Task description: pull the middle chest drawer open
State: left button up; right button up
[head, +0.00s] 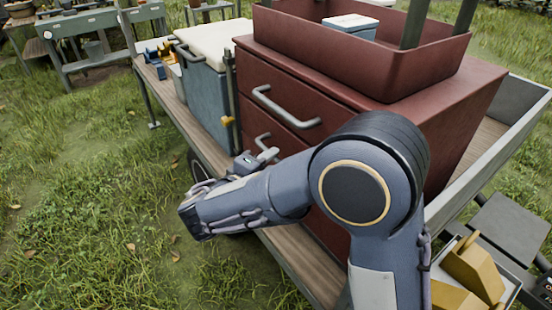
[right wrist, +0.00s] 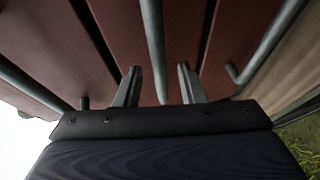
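The dark red chest (head: 455,120) stands on a cart, with its drawer fronts facing left. The top drawer's grey bar handle (head: 285,110) is clear in the head view. Below it, the middle drawer's handle (head: 262,140) is partly hidden by my right arm. The drawers look shut. My right gripper (head: 262,158) is at the middle handle. In the right wrist view its two fingers (right wrist: 158,88) are apart, with the middle handle's bar (right wrist: 153,45) between them and a gap on each side. My left gripper is not in view.
A blue-grey cooler (head: 207,95) with a pale lid stands left of the chest on the cart's wooden deck (head: 175,100). A red open tray (head: 430,65) sits on top of the chest. Other drawer handles run on both sides in the right wrist view. Grass lies left.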

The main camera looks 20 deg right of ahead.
aim_at(276, 159)
jog(key=shift+x, duration=1.6)
jog(key=shift+c, duration=0.5)
grip_shut()
